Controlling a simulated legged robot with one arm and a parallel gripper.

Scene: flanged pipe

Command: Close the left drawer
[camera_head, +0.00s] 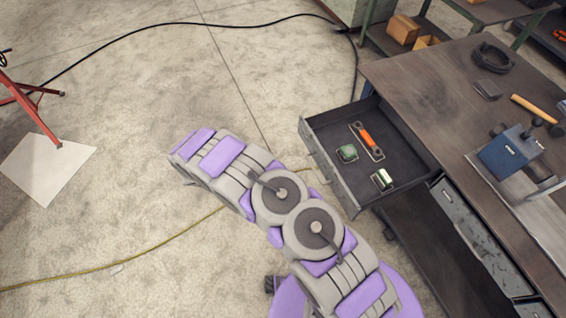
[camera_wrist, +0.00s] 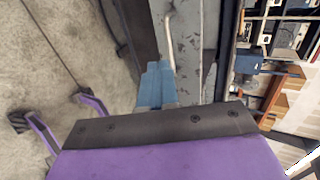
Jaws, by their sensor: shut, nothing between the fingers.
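The left drawer (camera_head: 345,190) is pulled far out from the workbench in the head view. Its front panel faces the floor side, left in the picture. In it lie an orange-handled tool (camera_head: 366,138), a green item (camera_head: 347,152) and a small white-and-green item (camera_head: 382,179). My arm reaches up and left, just left of the drawer front; the gripper is not seen in this view. In the wrist view my gripper (camera_wrist: 157,68) has its blue fingers together and empty. They point toward a chipped grey panel (camera_wrist: 193,50) with a pale handle; contact is unclear.
The workbench top (camera_head: 440,95) bears a blue vise (camera_head: 510,150) and a hammer (camera_head: 533,108). A closed drawer (camera_head: 480,235) is to the right of the open one. A black cable (camera_head: 185,25) and yellow cable (camera_head: 150,250) cross the mostly clear floor.

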